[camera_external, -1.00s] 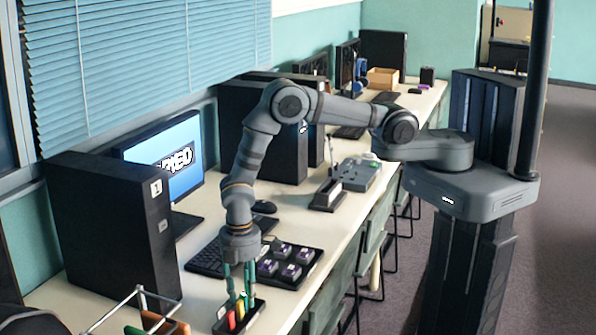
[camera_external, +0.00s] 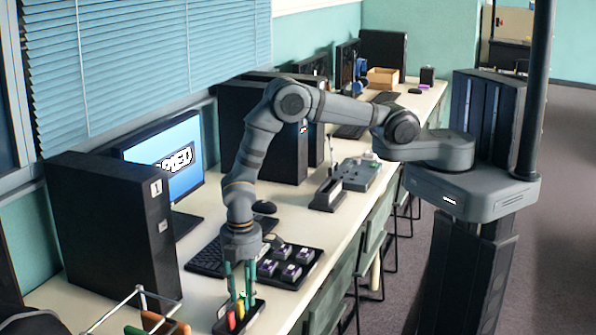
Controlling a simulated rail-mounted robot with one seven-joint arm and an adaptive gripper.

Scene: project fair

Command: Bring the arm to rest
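My gripper (camera_external: 239,284) points straight down over a small dark holder (camera_external: 219,326) near the front of the long table. Its teal fingers stand apart, one on each side. Coloured pen-like items, red (camera_external: 231,320) and yellow-green (camera_external: 240,307), stand in the holder right below and between the fingertips. I cannot tell whether the fingers touch any of them.
A black tray (camera_external: 262,279) with several purple-topped blocks lies just right of my gripper. A keyboard (camera_external: 206,260), a monitor (camera_external: 165,160) and a black computer tower (camera_external: 105,225) stand to the left. A wire rack (camera_external: 140,300) is at front left. Chairs line the table's right side.

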